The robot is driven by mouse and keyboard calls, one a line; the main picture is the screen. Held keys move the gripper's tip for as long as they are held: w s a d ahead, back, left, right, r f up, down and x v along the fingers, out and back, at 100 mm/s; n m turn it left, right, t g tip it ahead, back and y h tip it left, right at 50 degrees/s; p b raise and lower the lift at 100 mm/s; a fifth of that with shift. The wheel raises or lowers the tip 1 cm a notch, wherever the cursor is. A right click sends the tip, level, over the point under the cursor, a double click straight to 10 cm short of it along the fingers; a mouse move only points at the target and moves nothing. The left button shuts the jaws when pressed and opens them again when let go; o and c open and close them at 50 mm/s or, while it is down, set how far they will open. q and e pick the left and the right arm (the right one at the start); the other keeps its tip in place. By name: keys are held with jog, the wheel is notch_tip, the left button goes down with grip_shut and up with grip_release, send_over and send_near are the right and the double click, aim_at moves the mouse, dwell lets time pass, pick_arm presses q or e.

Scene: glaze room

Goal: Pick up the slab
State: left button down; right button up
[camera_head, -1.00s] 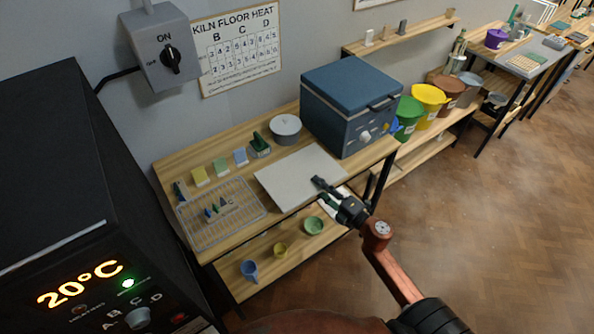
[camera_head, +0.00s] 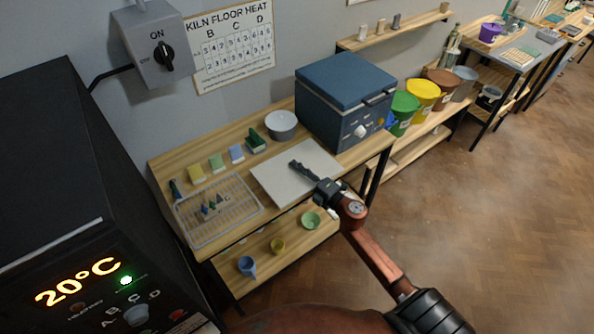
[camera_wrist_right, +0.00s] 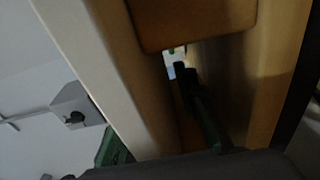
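The slab (camera_head: 283,182) is a flat, pale grey rectangular board lying on the wooden table, with one edge along the table's front. My right gripper (camera_head: 303,170) reaches in from the lower right, and a dark finger shows over the slab near its front right edge. Whether another finger is under the slab is hidden. In the right wrist view a dark finger (camera_wrist_right: 196,98) shows close to wooden surfaces; the gap between the fingers cannot be made out. My left gripper is not in view.
A blue kiln box (camera_head: 345,105) stands right of the slab. A wire rack (camera_head: 232,222) with small cones lies to the left. A grey round tub (camera_head: 281,126) and several small blocks stand behind. Bowls and a cup (camera_head: 246,266) are on the lower shelf.

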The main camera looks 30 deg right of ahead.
grip_shut()
dwell(0.5)
jog(key=shift+r, duration=0.1)
